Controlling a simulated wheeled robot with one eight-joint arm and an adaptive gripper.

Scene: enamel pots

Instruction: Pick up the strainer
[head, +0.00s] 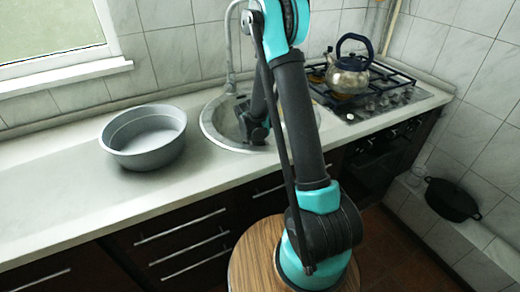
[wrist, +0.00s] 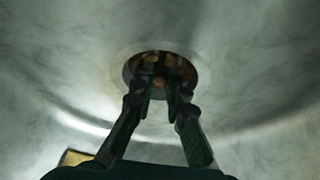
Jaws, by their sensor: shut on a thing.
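The strainer (wrist: 160,64) is a small dark round piece with brownish spots, at the drain in the middle of the sink bowl in the wrist view. My gripper (wrist: 159,92) reaches down over it, its two fingers close together and shut on the strainer. The fingertips cover its near part, and I cannot tell whether it is clear of the drain. In the head view my gripper (head: 254,131) is down in the round metal sink (head: 209,127), and my arm hides part of the bowl; the strainer cannot be made out there.
A grey basin (head: 145,140) stands on the counter left of the sink. The faucet (head: 229,60) rises behind the sink. A kettle (head: 349,72) sits on the gas stove (head: 385,97) at right. A black pot (head: 452,199) is lower at far right. The counter's left end is clear.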

